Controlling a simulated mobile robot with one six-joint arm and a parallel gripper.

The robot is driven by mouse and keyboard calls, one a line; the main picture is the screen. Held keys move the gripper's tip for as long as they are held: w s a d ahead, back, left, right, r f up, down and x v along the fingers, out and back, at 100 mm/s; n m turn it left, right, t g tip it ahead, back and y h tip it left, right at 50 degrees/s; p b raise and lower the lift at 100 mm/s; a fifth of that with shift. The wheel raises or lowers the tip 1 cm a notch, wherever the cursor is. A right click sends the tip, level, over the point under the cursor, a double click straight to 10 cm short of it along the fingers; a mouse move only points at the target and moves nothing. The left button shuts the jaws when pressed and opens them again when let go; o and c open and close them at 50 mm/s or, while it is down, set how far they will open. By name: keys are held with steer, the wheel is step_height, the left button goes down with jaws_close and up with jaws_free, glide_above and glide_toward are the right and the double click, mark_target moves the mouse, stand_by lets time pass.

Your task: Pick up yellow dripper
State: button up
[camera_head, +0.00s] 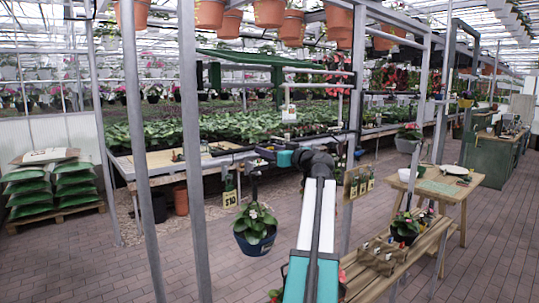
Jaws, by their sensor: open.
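I cannot pick out a yellow dripper with certainty. Small items (177,156) stand on the potting bench (150,162) at the left, too small to tell apart. My arm reaches up from the bottom middle, bends at a dark elbow and runs left. My gripper (235,153), dark and thin, is at its left end in front of the bench. It is open, and nothing is visible between its fingers. I cannot tell how far it is from the bench items.
A blue hanging pot (255,240) is below my arm. Metal posts (194,150) stand close at the left. A slatted wooden bench (405,252) and a wooden table (447,187) are at the right. Green sacks (85,187) are stacked at the far left. Brick floor at left is clear.

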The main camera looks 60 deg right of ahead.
steer(key=c, duration=0.9)
steer(key=shift+r, duration=0.15)
steer(key=shift+r+b, duration=1.4)
steer(key=shift+r, duration=3.45)
